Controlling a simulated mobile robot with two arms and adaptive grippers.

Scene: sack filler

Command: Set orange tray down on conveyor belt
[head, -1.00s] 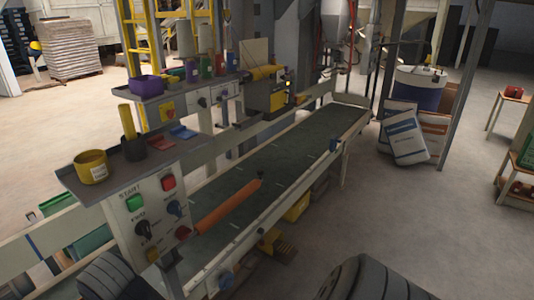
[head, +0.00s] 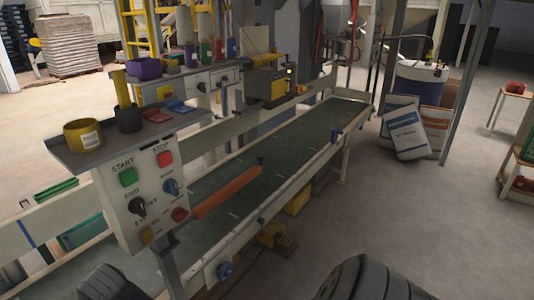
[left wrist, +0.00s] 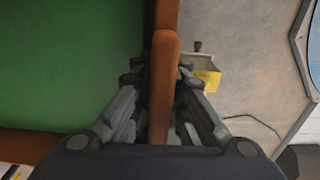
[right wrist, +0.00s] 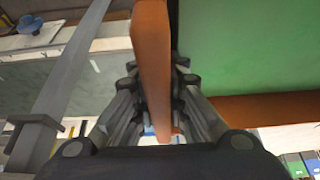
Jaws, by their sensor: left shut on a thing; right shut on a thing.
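The orange tray (left wrist: 165,88) has an orange rim and a wide green face. In the left wrist view, my left gripper (left wrist: 162,72) is shut on its rim, with the green face to the left. In the right wrist view, my right gripper (right wrist: 153,80) is shut on the tray's rim (right wrist: 151,45), with the green face to the right. Neither gripper, nor clearly the tray, shows in the head view. The conveyor belt (head: 290,140) is a long dark green strip between cream rails, with no tray visible on it. I cannot tell how high the tray is above any surface.
A control panel (head: 150,195) with buttons stands at the belt's near end, under a shelf holding a yellow cup (head: 84,135). An orange bar (head: 228,193) lies across the belt in the picture. White sacks (head: 404,130) stand right of the belt, beyond open floor.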

